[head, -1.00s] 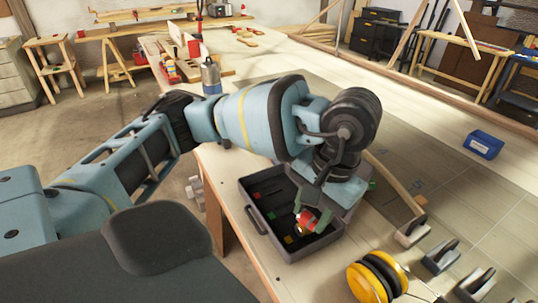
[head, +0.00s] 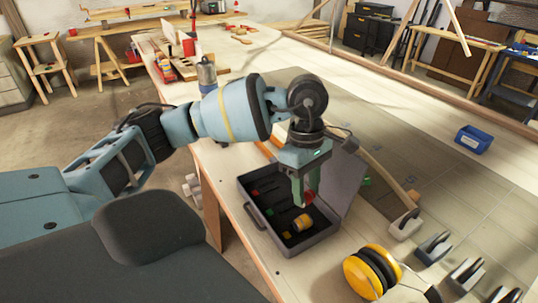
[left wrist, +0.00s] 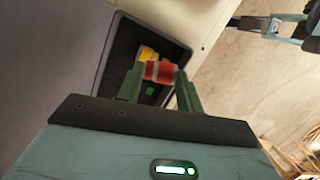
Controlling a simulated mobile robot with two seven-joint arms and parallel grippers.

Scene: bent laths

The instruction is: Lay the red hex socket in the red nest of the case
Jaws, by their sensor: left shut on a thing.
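The red hex socket (head: 311,196) is held between the fingers of my left gripper (head: 305,195), which is shut on it. In the left wrist view the red socket (left wrist: 160,71) spans the two fingertips. The gripper points down over the open dark case (head: 263,225). The socket appears to be above the case floor; the exact gap is hard to tell. A red patch (head: 255,193), which looks like the red nest, shows at the left of the case. My right gripper is not in view.
A yellow socket (head: 302,223) lies in the case near a yellow patch (head: 287,235). The case's raised lid (head: 343,180) stands at the right. Yellow ear muffs (head: 372,272) and grey clamps (head: 405,224) lie to the right; a blue bin (head: 480,139) is farther back.

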